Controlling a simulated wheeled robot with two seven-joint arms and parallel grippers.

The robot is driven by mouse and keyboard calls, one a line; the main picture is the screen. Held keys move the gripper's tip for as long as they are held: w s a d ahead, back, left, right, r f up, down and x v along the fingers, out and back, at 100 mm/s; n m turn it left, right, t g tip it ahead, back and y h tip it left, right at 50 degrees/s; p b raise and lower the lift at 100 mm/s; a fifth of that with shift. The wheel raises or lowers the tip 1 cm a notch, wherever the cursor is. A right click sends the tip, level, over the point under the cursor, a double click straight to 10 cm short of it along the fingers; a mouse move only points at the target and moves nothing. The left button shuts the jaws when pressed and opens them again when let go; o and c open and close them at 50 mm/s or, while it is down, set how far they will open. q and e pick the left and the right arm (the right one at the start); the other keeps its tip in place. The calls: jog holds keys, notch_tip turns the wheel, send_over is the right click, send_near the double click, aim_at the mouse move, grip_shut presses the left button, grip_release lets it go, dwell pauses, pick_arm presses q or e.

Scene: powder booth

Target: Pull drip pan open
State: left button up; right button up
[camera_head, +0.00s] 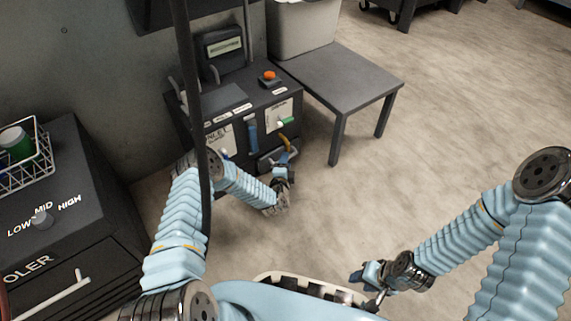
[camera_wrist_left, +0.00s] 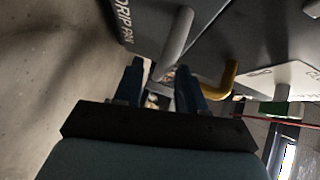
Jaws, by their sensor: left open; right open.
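The drip pan, a dark front low on the machine, is partly hidden by my left arm in the head view (camera_head: 265,163). In the left wrist view its front (camera_wrist_left: 140,20) carries a "DRIP PAN" label, and a grey bar handle (camera_wrist_left: 178,45) stands out from it. The pan looks shut. My left gripper (camera_head: 284,165) is open at the pan's front. In the left wrist view its two dark blue fingers (camera_wrist_left: 160,85) straddle the handle's near end; I cannot tell whether they touch it. My right gripper (camera_head: 367,280) is open and empty above the floor, away from the machine.
A yellow bent handle (camera_wrist_left: 223,80) sits close beside my left fingers. A blue lever (camera_head: 252,138), a green-tipped handle (camera_head: 286,122) and an orange button (camera_head: 269,76) are on the machine. A grey table (camera_head: 340,75) stands right, a dark cooler cabinet (camera_head: 70,220) left.

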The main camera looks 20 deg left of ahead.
pick_arm(q)
grip_shut()
dwell(0.3)
jog(key=s+d+p, duration=0.1)
jog(key=s+d, duration=0.2)
jog(key=s+d+p, duration=0.1)
jog(key=s+d, duration=0.2)
jog(key=d, duration=0.1)
jog(key=s+d+p, duration=0.2)
jog(key=s+d, duration=0.1)
jog(key=d, duration=0.1)
jog(key=shift+d+r, duration=0.1)
jog(key=shift+d, duration=0.1)
jog(key=shift+s+d, duration=0.3)
jog(key=shift+d, duration=0.1)
grip_release()
